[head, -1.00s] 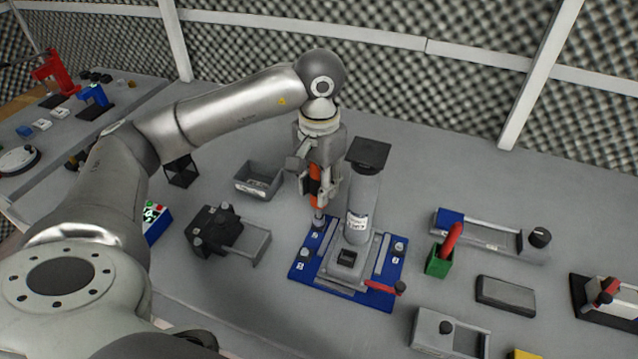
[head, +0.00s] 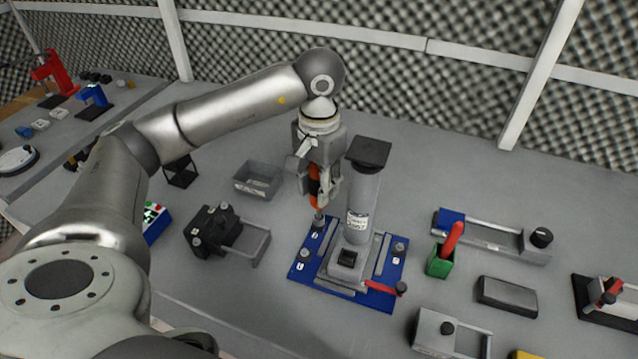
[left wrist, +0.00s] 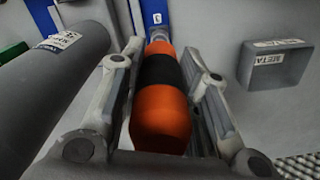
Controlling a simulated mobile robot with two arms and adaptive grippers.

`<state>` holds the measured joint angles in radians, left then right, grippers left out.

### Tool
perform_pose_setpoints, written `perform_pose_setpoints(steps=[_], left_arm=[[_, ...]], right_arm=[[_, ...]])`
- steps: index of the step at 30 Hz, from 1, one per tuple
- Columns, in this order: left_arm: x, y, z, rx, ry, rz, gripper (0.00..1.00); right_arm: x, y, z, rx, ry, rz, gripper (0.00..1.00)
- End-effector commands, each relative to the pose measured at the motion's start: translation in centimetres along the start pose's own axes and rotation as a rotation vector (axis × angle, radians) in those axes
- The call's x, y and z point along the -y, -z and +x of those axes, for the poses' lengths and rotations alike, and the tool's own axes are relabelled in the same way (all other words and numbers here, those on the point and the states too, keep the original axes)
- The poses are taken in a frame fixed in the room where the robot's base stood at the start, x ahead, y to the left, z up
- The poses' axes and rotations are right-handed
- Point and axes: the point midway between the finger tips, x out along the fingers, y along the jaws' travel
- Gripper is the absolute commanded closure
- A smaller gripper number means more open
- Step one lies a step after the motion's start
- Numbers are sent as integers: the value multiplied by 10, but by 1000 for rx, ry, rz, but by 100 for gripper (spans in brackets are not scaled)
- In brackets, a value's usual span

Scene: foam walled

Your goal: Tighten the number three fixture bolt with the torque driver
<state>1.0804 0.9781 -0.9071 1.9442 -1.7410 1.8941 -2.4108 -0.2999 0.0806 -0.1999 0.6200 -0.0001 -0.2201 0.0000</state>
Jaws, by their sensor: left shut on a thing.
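My left gripper (head: 318,190) is shut on the torque driver (left wrist: 163,110), which has an orange handle with a black band. The driver points down, and its tip is at a bolt (head: 318,223) on the back left part of the blue fixture plate (head: 297,274). I cannot tell if the tip is fully seated. Another bolt (head: 304,254) is at the plate's front left and one (head: 398,248) at its right. My right gripper is not in view.
A tall grey cylinder (head: 362,205) with a dark top stands on the fixture, close right of my gripper. A red lever (head: 383,287) is at the plate's front. A grey bin (head: 258,180) and a dark clamp block (head: 212,228) stand left. A green holder (head: 440,262) stands right.

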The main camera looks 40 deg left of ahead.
Motion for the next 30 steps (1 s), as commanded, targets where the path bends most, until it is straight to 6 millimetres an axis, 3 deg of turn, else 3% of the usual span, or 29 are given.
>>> perform_pose_setpoints(steps=[17,30], left_arm=[[0,0,-3,-2,0,0,97],[0,1,-28,-4,0,0,97]], right_arm=[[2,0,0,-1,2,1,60],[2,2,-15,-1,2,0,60]])
